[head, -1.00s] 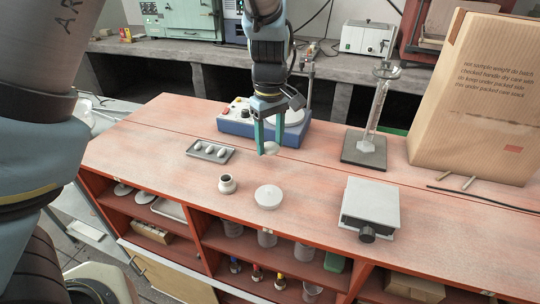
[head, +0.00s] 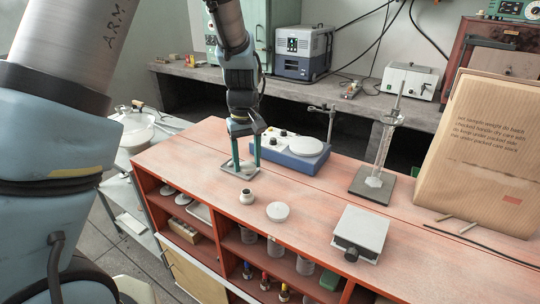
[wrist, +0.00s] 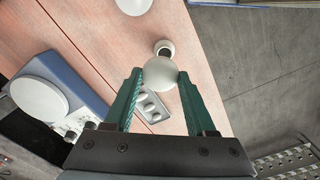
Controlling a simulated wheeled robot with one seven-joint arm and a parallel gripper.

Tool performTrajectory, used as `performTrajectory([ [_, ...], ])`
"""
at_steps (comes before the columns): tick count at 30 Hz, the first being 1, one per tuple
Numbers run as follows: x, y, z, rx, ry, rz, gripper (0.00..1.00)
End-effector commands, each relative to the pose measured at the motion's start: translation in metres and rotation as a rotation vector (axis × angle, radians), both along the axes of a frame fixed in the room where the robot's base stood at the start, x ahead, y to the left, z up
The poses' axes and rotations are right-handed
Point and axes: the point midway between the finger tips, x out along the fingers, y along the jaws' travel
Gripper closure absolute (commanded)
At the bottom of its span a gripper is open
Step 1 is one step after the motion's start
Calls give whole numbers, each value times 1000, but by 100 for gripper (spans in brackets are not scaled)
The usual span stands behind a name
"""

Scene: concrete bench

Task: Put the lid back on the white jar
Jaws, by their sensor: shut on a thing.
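The white jar (head: 247,197) stands upright and open near the front edge of the red bench. Its dark mouth shows in the wrist view (wrist: 165,47), partly hidden by the lid. My gripper (head: 244,169) is shut on a small, round, whitish lid (wrist: 159,73) and holds it above the bench, behind the jar and apart from it. In the head view the lid is hard to make out between the fingers.
A white round disc (head: 278,211) lies right of the jar. A tray with egg-shaped pieces (wrist: 150,108) lies below my gripper. A blue instrument (head: 291,148) stands behind. A glass cylinder stand (head: 372,185), a grey box (head: 360,233) and a carton (head: 480,150) are to the right.

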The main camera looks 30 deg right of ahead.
Motion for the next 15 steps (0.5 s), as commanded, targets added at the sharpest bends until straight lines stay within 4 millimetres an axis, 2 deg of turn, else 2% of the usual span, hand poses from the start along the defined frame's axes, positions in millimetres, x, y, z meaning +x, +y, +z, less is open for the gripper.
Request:
performTrajectory([
  [8, 5, 7, -7, -1, 0, -5, 96],
  [15, 5, 6, -26, -1, 1, -5, 96],
])
